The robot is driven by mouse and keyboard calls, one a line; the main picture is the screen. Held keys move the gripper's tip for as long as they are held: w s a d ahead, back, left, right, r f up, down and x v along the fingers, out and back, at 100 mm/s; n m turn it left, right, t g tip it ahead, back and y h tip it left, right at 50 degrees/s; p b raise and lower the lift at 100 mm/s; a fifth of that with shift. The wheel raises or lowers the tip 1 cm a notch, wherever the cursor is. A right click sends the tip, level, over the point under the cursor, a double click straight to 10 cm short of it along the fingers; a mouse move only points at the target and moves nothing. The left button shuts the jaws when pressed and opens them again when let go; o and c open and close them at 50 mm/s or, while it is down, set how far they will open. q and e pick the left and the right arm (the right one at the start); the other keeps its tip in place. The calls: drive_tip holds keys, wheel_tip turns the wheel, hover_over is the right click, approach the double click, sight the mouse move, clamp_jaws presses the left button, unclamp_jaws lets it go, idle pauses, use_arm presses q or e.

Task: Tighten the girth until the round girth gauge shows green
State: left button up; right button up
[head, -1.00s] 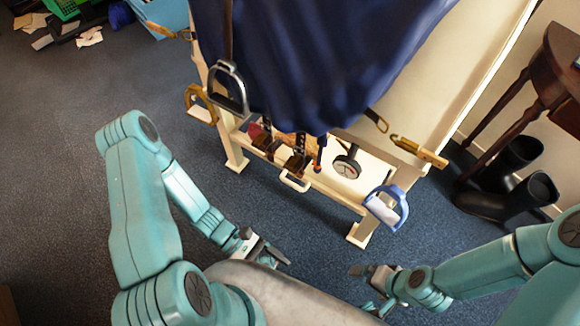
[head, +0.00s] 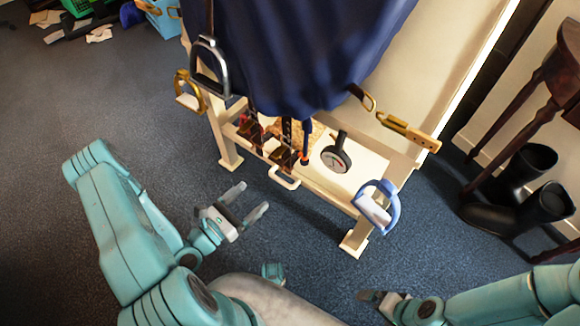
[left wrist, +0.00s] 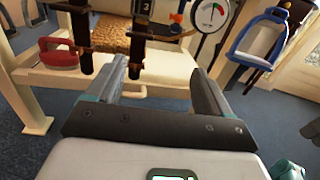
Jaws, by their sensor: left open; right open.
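The round girth gauge (head: 337,158) hangs on a dark strap below the blue cloth, right of two dark buckled straps (head: 286,152). In the left wrist view the gauge (left wrist: 210,17) is cut by the top edge; its needle stands roughly upright and some red shows on its dial. I cannot tell that it points at green. A pale handle loop (head: 285,178) hangs below the straps. My left gripper (head: 252,199) is open and empty, in front of and below the straps. It also shows in the left wrist view (left wrist: 160,70). My right gripper (head: 369,296) is open and empty, low at right.
A dark stirrup (head: 210,68) and a gold one (head: 188,92) hang at left, a blue one (head: 377,206) at right. The cream stand (head: 353,242) has legs and a low shelf.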

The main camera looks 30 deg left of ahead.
sight(279, 158)
use_arm(q)
drive_tip(key=shift+n+y, duration=0.4)
drive_tip(key=shift+y, duration=0.5)
drive_tip(key=w+b, duration=0.1)
drive_tip(key=w, duration=0.7)
drive_tip(key=w+b, duration=0.2)
drive_tip(key=w, duration=0.6)
drive_tip(key=shift+a+f, duration=0.1)
drive_tip(key=shift+f, duration=0.1)
use_arm(e)
drive_tip(key=f, duration=0.1)
drive_tip(key=d+f, duration=0.1)
drive_tip(key=f, duration=0.1)
drive_tip(key=shift+w+f, duration=0.2)
